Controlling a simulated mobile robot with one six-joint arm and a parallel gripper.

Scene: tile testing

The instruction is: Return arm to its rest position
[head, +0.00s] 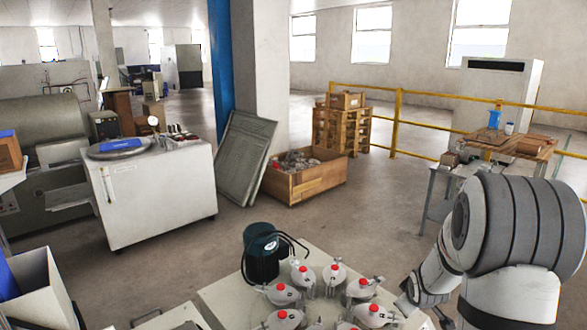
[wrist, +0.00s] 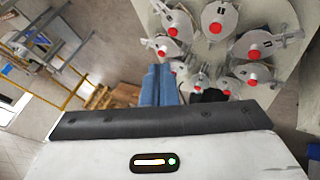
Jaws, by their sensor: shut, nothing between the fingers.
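My arm (head: 510,235) fills the right side of the head view, bent down beside a pale table (head: 220,292). My gripper (wrist: 158,70) shows in the wrist view as two blue fingers pressed together, with nothing between them. The fingers are in front of the ring of lidded pots in that view; I see no grip on any pot. In the head view the fingertips cannot be made out clearly.
Several pale pots with red knobs (head: 333,275) stand in a ring on the table, close to my arm. A dark green pump (head: 262,252) stands behind them. A workbench (head: 500,150) and yellow railing (head: 395,123) are back right. Mid-floor (head: 350,215) is clear.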

